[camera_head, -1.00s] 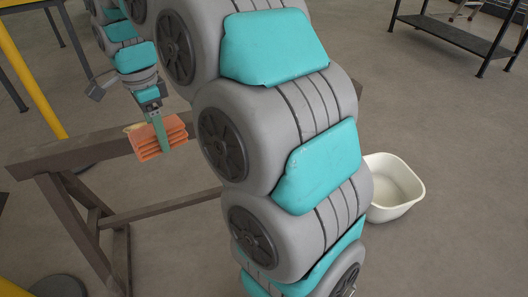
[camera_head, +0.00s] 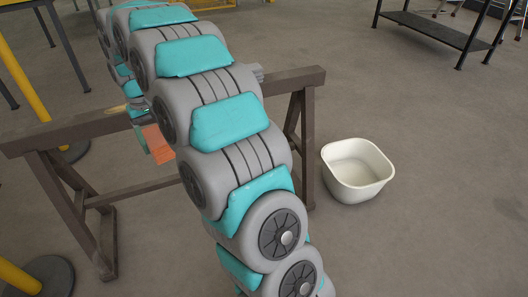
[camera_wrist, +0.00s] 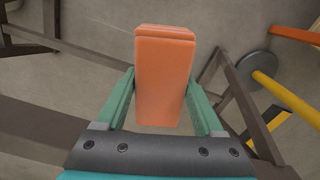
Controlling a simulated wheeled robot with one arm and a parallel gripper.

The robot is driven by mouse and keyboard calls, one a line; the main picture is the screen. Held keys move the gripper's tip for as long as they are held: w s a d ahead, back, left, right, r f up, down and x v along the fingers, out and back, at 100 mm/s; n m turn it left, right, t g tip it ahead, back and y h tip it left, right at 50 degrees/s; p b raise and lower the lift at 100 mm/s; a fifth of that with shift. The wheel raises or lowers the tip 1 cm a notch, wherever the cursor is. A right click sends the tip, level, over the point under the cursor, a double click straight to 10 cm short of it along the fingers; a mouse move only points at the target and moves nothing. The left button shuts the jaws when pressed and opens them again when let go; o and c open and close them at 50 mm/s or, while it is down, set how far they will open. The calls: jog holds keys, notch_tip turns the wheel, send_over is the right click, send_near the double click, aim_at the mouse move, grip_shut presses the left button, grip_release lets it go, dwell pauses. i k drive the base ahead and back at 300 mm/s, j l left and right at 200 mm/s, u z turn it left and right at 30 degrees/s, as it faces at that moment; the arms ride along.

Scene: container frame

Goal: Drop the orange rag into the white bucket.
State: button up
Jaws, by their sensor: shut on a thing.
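The orange rag (camera_wrist: 163,80) is a folded block between the two green fingers of my gripper (camera_wrist: 163,100) in the wrist view. My gripper is shut on it. In the head view the rag (camera_head: 158,146) shows beside the brown sawhorse beam, partly hidden by my arm. My gripper is mostly hidden there too. The white bucket (camera_head: 339,181) stands upright on the floor right of the sawhorse, and the part of its inside that shows is empty. The rag is well to the left of the bucket. The bucket does not show in the wrist view.
A brown wooden sawhorse (camera_head: 82,129) stands across the scene behind my arm, its right leg close to the bucket. A yellow post (camera_head: 25,66) stands at the left. A black shelf (camera_head: 432,27) is at the back right. The floor right of the bucket is clear.

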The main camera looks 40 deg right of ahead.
aim_at(354, 180)
jog(key=z, duration=1.6)
jog(key=i+j+z, duration=0.15)
jog(key=j+z, duration=0.25)
jog(key=i+j+z, duration=0.1)
jog(key=j+z, duration=0.15)
jog(key=z, duration=0.15)
